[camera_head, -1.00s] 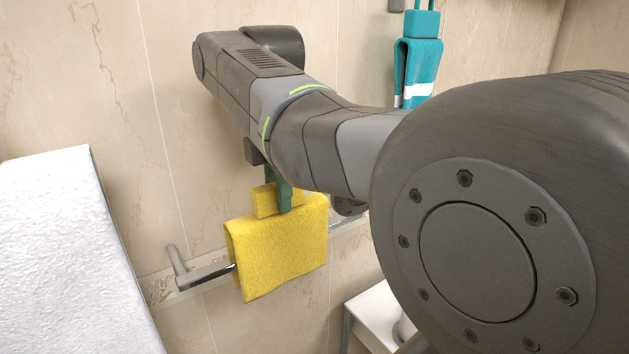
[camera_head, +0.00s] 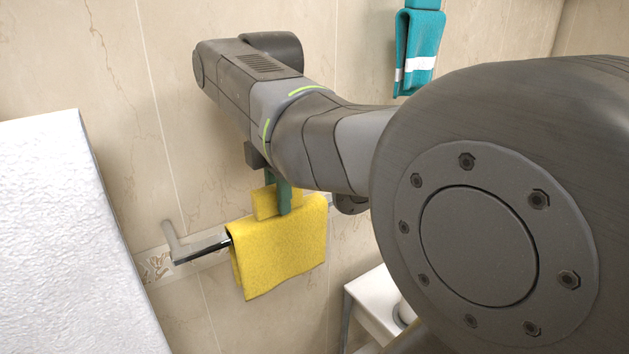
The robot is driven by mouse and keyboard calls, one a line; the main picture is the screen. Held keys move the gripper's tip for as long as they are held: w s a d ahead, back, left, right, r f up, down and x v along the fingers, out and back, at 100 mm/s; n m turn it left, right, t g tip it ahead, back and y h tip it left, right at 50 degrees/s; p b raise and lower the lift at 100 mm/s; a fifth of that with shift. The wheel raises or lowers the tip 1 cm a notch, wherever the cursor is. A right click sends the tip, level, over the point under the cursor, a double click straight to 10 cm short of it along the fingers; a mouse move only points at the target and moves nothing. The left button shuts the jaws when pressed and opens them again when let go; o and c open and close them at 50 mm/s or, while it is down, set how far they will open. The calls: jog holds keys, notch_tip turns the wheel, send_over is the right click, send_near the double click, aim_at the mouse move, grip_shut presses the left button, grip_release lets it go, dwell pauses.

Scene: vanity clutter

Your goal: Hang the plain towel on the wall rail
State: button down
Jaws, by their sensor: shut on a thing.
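The plain yellow towel (camera_head: 283,259) hangs folded, with a raised yellow tab (camera_head: 265,203) at its top. My gripper (camera_head: 283,199) is shut on this tab, with one green finger showing in front of it. The metal wall rail (camera_head: 203,246) runs into the towel's left side just under its top fold, and it shows again at the right behind my arm. The towel's halves seem to lie on both sides of the rail. I cannot tell whether the fold touches the rail. My arm hides the rail's right part.
A teal towel with a white stripe (camera_head: 417,57) hangs higher on the wall at the right. A white textured block (camera_head: 65,230) fills the left edge. A white stand (camera_head: 375,306) is below right. My arm crosses the middle and right.

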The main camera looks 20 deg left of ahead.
jog(key=c, duration=1.1)
grip_release()
jog(key=shift+r, duration=0.1)
notch_tip(320, 180, up, 14)
jog(key=p, duration=0.3)
jog(key=shift+f, duration=0.2)
